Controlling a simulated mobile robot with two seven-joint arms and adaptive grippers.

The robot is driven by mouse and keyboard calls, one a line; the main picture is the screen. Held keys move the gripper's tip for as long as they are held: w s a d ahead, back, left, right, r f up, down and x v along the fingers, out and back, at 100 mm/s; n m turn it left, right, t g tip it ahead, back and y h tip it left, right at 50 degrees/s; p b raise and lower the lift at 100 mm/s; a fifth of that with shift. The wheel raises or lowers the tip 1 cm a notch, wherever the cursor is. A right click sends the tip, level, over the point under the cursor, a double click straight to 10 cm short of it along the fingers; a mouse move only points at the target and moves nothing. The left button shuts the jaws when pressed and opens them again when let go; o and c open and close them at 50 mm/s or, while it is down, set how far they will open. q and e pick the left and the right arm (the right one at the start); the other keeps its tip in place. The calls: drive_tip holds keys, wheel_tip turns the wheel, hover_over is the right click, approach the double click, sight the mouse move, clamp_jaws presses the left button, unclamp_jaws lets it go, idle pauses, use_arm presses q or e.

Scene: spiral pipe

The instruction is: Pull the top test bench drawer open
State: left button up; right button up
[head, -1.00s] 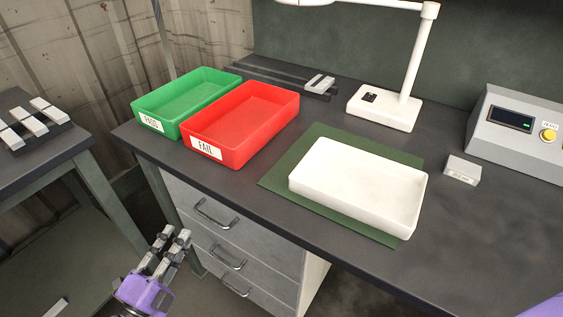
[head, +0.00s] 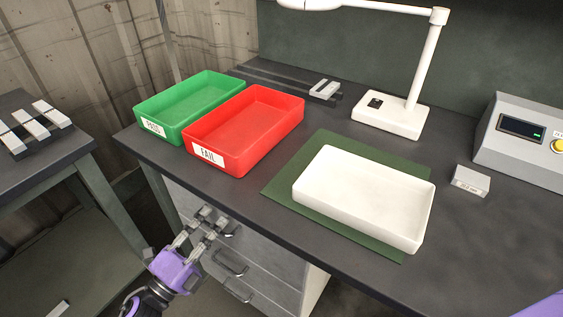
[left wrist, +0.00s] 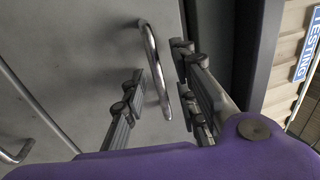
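The top drawer (head: 262,247) is the uppermost grey front under the bench and looks closed. In the head view my left gripper (head: 210,220) is in front of it and hides most of its handle. In the left wrist view the metal bar handle (left wrist: 152,62) passes between the spread fingers of the left gripper (left wrist: 160,92), with a gap visible on both sides. The fingers are open and hold nothing. The right gripper is not in view; only a purple part of my right arm shows at the lower right corner.
Lower drawer handles (head: 230,266) sit below my gripper. On the bench (head: 480,235) are a green tray (head: 150,107), a red tray (head: 190,133), a white tray (head: 425,215), a lamp (head: 390,122) and a grey tester (head: 520,150). A side table (head: 75,145) stands left.

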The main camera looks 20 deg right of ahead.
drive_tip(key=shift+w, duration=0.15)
use_arm(q)
clamp_jaws()
drive_tip(key=r+v, duration=0.3)
drive_tip(key=v, duration=1.6)
drive_tip(key=s+a+r+b+v, duration=0.1)
drive_tip(key=r+v, duration=0.3)
drive_tip(key=v, duration=1.6)
drive_tip(key=shift+r, duration=0.3)
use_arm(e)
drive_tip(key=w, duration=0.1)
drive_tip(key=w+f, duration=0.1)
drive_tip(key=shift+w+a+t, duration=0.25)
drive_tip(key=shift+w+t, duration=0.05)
